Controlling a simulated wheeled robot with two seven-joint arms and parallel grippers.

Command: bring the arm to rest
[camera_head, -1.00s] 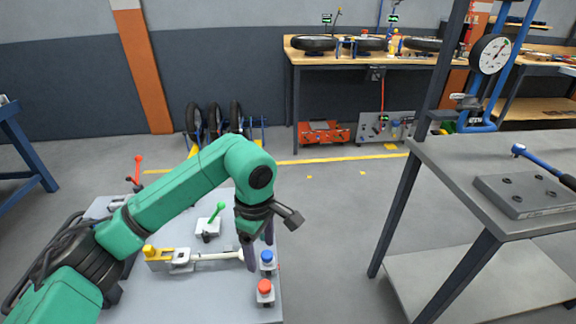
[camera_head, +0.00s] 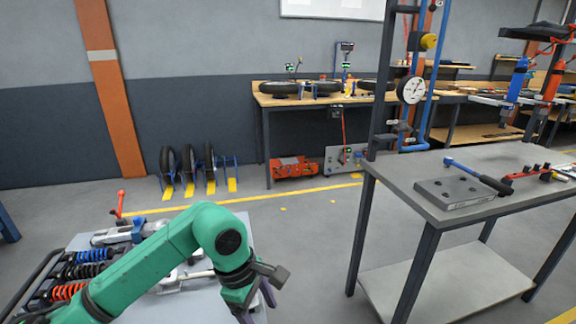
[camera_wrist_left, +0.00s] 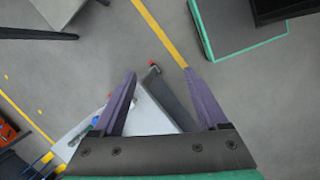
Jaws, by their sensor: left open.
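My left arm (camera_head: 165,255) is green and comes in from the lower left, bent at the elbow over a grey worktop (camera_head: 255,222). Its left gripper (camera_head: 257,304) points down at the worktop's right side, low in the head view. In the left wrist view the gripper (camera_wrist_left: 160,75) has its two purple fingers spread apart, with nothing between them but floor and part of a light surface farther off. My right gripper is in neither view.
Blue springs (camera_head: 92,255) and orange springs (camera_head: 68,291) lie at the worktop's left. A red lever (camera_head: 120,203) stands behind them. A grey table (camera_head: 400,178) with a block (camera_head: 455,193) and a blue-headed tool (camera_head: 478,175) stands at right. Open floor lies between.

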